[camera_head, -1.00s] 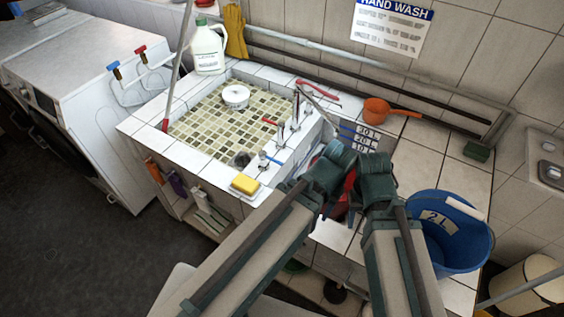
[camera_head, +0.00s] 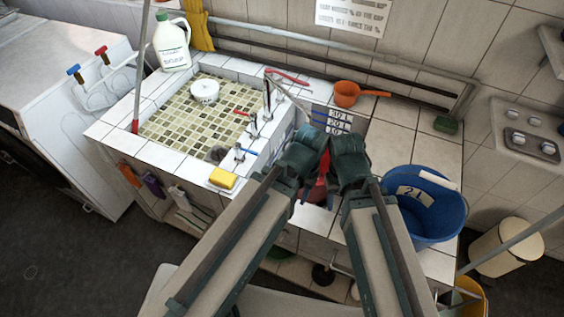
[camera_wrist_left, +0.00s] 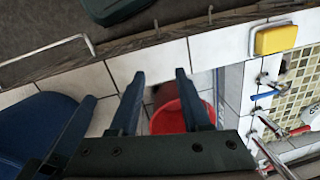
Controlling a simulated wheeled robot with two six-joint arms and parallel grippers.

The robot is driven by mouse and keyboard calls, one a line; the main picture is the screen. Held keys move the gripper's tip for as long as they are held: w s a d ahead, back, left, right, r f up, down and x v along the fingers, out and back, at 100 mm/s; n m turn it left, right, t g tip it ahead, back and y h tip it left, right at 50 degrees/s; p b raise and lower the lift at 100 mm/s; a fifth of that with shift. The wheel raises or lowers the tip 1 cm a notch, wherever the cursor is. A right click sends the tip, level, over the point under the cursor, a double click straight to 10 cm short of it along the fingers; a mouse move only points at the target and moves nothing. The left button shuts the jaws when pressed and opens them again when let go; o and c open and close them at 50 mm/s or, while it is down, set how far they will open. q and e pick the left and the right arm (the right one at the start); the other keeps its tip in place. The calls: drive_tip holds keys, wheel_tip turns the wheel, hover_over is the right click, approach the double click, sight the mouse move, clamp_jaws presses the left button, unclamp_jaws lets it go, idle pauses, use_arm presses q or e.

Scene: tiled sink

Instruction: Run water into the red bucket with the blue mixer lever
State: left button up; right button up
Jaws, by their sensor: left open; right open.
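The red bucket (camera_head: 317,190) stands in the gap right of the sink, mostly hidden behind my grippers in the head view. The left wrist view shows its red inside (camera_wrist_left: 172,118) beyond my left gripper's fingers. My left gripper (camera_wrist_left: 155,76) is open, with no object visibly held; in the head view it is above and left of the bucket. My right gripper (camera_head: 343,140) is open, close beside the left one, over the bucket's right side. A blue lever (camera_head: 247,151) sits on the sink's near right rim; it also shows in the left wrist view (camera_wrist_left: 265,95).
A blue bucket (camera_head: 432,212) stands at right. A yellow sponge (camera_head: 222,178) lies on the sink's near rim. A red lever (camera_head: 243,113) is farther back. An orange scoop (camera_head: 347,94) and a green scrubber (camera_head: 446,124) lie behind. Tiles between them are clear.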

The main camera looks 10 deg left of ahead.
use_arm(q)
drive_tip(key=w+a+r+m+t+h+p, duration=0.1)
drive_tip(key=w+a+r+m+p, duration=0.2)
drive_tip(key=w+a+m, duration=0.6)
wheel_tip(320, 180, up, 2)
drive_tip(key=m+t+p, duration=0.1)
drive_tip(key=m+p, duration=0.1)
drive_tip(key=m, duration=0.5)
hover_over(253, 152)
drive_tip(key=s, duration=0.3)
drive_tip(key=shift+a+r+h, duration=0.1)
drive_tip(key=shift+a+h, duration=0.2)
drive_tip(key=shift+a, duration=0.15)
use_arm(e)
wheel_tip(253, 152, up, 5)
drive_tip(key=shift+f, duration=0.1)
use_arm(q)
drive_tip(key=w+f+b, duration=0.1)
drive_tip(key=f+b, duration=0.8)
drive_tip(key=w+f+b, duration=0.1)
drive_tip(key=f+b, duration=0.3)
drive_tip(key=shift+w+d+f+b, duration=0.3)
drive_tip(key=shift+w+b, duration=0.05)
drive_tip(key=shift+b, duration=0.05)
use_arm(e)
wheel_tip(253, 152, down, 14)
drive_tip(key=shift+r, duration=0.25)
use_arm(q)
clamp_jaws()
